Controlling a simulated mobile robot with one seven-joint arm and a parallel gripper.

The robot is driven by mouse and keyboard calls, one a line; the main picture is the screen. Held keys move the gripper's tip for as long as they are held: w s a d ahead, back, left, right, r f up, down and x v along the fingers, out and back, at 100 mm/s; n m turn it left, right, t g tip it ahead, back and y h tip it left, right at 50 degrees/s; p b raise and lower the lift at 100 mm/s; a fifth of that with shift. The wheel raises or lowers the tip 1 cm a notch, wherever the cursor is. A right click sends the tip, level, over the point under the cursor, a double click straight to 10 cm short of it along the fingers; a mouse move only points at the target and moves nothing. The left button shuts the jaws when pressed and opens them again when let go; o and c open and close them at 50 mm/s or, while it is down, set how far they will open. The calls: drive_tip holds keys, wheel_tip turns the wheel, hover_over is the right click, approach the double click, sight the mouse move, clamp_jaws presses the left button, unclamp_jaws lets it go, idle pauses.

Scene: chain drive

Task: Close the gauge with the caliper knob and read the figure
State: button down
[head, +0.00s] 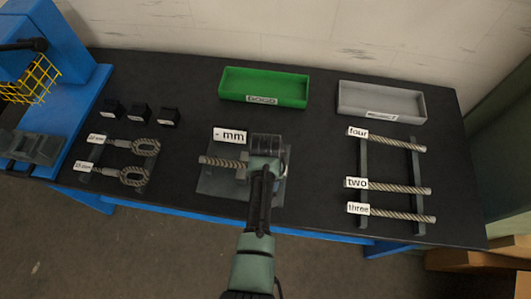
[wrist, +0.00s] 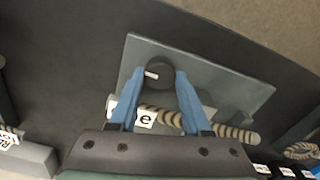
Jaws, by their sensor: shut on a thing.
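The gauge is a grey plate (head: 222,184) on the dark bench, with a piece of wire rope (head: 217,161) lying across it. Its display (head: 230,135) reads "- mm", with no figure. In the wrist view, the caliper knob (wrist: 158,66) is round and black with a white mark. My gripper (wrist: 160,80) has its blue fingers on either side of the knob, shut on it. The rope (wrist: 160,115) passes beneath the fingers; its tag (wrist: 146,119) shows only an "e". In the head view my gripper (head: 266,150) hides the knob.
Rope pieces tagged four (head: 395,142), two (head: 400,187) and three (head: 402,214) lie on a rack at right. A green tray (head: 264,101) and a grey tray (head: 380,116) stand behind. Two looped ropes (head: 145,146) and small black blocks (head: 139,112) are at left.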

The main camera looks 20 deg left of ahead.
drive_tip(key=m, duration=0.5)
drive_tip(key=shift+m+p, duration=0.3)
drive_tip(key=shift+w, duration=0.1)
idle(0.3)
drive_tip(key=shift+c, duration=1.8)
unclamp_jaws()
drive_tip(key=shift+r, duration=0.1)
wheel_tip(320, 180, up, 13)
drive_tip(key=b, duration=0.1)
